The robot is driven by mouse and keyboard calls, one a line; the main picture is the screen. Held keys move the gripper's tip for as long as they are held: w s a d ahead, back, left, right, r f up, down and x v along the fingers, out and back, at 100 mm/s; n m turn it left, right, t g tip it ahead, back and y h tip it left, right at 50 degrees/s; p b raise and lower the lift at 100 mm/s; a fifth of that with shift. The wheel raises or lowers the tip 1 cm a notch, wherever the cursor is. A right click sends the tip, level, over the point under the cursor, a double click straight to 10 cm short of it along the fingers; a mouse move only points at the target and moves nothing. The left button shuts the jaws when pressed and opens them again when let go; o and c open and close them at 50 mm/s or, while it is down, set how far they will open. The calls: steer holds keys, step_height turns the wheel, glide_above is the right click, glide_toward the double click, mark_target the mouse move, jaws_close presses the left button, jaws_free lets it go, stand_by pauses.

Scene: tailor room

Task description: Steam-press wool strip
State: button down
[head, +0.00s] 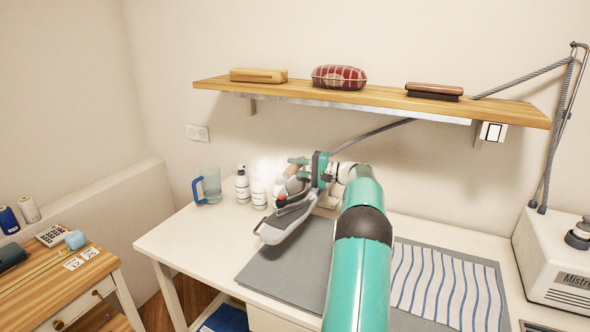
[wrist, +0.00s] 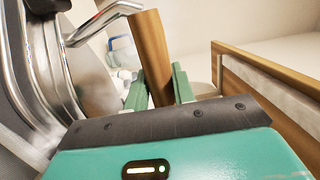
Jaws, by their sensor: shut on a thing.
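My gripper (head: 306,170) is shut on the wooden handle of a silver steam iron (head: 287,222). In the wrist view, the green fingers (wrist: 159,88) stand on either side of the brown handle (wrist: 150,52), with the iron's metal body (wrist: 45,75) at the left. The iron is over the left back part of a grey pressing mat (head: 262,272), its nose toward the lower left. I cannot tell whether its sole touches the mat. White steam shows around it. I cannot make out a separate wool strip; my arm and the iron cover part of the mat.
A blue-handled jug (head: 210,187) and white bottles (head: 242,186) stand behind the iron. A blue-striped cloth (head: 445,285) lies on the right. A wooden shelf (head: 370,98) overhangs the table. A grey hose runs from the iron toward the right-hand steam unit (head: 560,265).

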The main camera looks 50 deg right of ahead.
steer(key=shift+w+d+r, duration=0.15)
steer(key=shift+d, duration=0.35)
steer(key=shift+w+d+r, duration=0.1)
steer(key=shift+d, duration=0.4)
steer(key=shift+s, duration=0.15)
steer(key=shift+v, duration=1.35)
steer(key=shift+s+a+f, duration=0.1)
steer(key=shift+a, duration=0.05)
step_height(320, 180, up, 7)
stand_by(0.8)
steer(key=shift+s, duration=0.1)
